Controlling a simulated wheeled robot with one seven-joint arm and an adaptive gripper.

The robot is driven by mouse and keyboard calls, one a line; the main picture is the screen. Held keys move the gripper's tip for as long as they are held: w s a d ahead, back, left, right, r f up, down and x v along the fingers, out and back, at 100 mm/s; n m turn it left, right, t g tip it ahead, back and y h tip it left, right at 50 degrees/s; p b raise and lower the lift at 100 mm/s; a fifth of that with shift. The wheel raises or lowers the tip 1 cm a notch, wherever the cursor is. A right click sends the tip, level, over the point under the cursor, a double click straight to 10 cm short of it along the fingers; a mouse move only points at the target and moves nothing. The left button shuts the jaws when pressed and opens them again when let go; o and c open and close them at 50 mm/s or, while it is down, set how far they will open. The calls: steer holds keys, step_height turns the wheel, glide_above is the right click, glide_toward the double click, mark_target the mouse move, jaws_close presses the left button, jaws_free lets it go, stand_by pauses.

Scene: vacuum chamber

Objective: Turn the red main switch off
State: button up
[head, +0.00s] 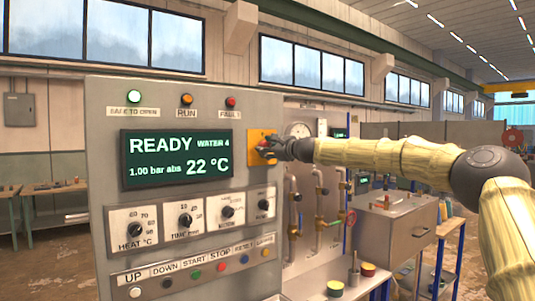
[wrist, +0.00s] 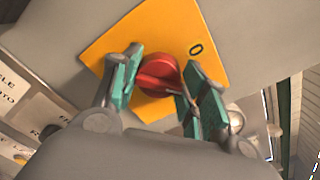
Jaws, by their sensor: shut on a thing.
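The red main switch (wrist: 157,75) is a round red knob on a yellow plate (wrist: 135,42) in the wrist view, with a "0" mark near one corner. In the head view the yellow plate (head: 257,163) is on the right side of the grey panel, and the knob is mostly hidden by my gripper. My gripper (wrist: 160,88) is at the knob, with one green-padded finger on each side, shut on it. The right finger partly covers the knob. I cannot tell which mark the knob points to.
The grey control panel (head: 107,160) carries a display (head: 177,158) reading READY, 1.00 bar abs and 22 °C. Dials and a row of buttons are below. Pipes and valves (head: 318,205) stand right of the panel, under my arm.

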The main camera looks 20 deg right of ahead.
steer(key=shift+a+f+n+b, duration=0.15)
steer(key=shift+n+b, duration=1.5)
steer(key=shift+n, duration=0.85)
steer(key=shift+d+f+n+b, duration=0.1)
steer(key=shift+n+b, duration=1.5)
steer(key=shift+n, duration=0.9)
steer(key=o, duration=1)
steer(key=shift+v, duration=6.05)
